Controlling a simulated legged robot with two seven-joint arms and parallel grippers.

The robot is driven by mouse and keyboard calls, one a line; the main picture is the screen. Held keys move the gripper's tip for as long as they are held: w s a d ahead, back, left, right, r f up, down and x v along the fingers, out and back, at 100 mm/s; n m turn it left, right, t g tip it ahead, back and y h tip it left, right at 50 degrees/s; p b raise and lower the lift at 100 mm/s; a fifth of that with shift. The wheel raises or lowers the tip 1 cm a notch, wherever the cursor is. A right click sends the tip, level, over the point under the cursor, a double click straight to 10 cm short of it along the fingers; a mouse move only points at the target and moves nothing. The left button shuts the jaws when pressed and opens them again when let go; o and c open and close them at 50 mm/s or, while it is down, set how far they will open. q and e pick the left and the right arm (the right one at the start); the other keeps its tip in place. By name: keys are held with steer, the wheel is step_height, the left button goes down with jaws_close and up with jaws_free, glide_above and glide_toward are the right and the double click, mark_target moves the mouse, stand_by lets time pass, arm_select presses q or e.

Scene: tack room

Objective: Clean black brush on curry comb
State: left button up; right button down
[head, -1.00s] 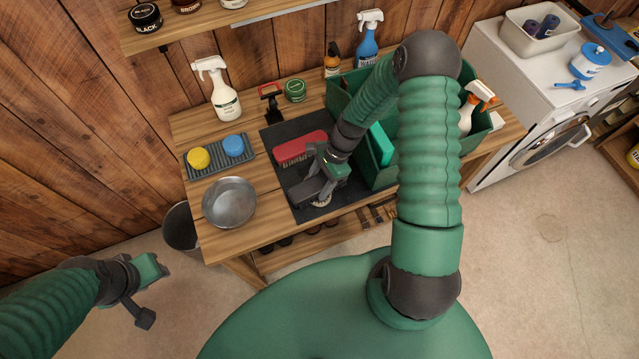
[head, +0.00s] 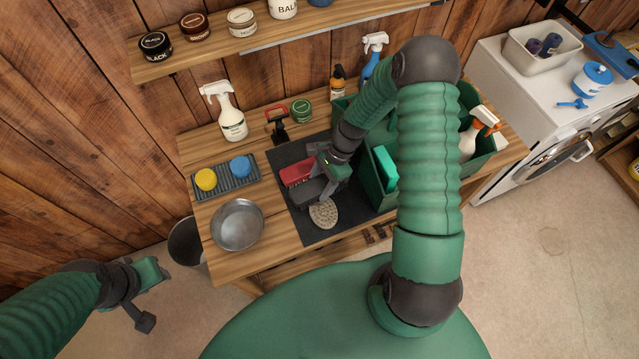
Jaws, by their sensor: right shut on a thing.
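My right gripper (head: 328,176) is over the dark mat on the bench, shut on the black brush (head: 310,193), a dark block partly hidden by the fingers. The brush is just behind a pale oval piece with a nubby face, which looks like the curry comb (head: 323,215), lying near the mat's front edge. I cannot tell whether brush and comb touch. A red brush (head: 296,172) lies on the mat behind the black brush, partly covered by it and the gripper. My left gripper (head: 150,296) is open and empty over the floor at lower left.
A metal bowl (head: 238,225) and a grey tray (head: 228,189) with yellow and blue sponges stand left of the mat (head: 290,150). A green caddy (head: 385,192) stands close on the right. A spray bottle (head: 230,115) and a green tin (head: 301,110) stand behind. A shelf hangs above.

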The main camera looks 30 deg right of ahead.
step_height(320, 180, up, 2)
steer(key=shift+a+r+p, duration=0.1)
steer(key=shift+p, duration=0.5)
steer(key=shift+w+r+p, duration=0.3)
steer(key=shift+r+p, duration=0.3)
steer(key=shift+p, duration=0.05)
steer(key=shift+s, duration=0.2)
steer(key=shift+w, duration=0.1)
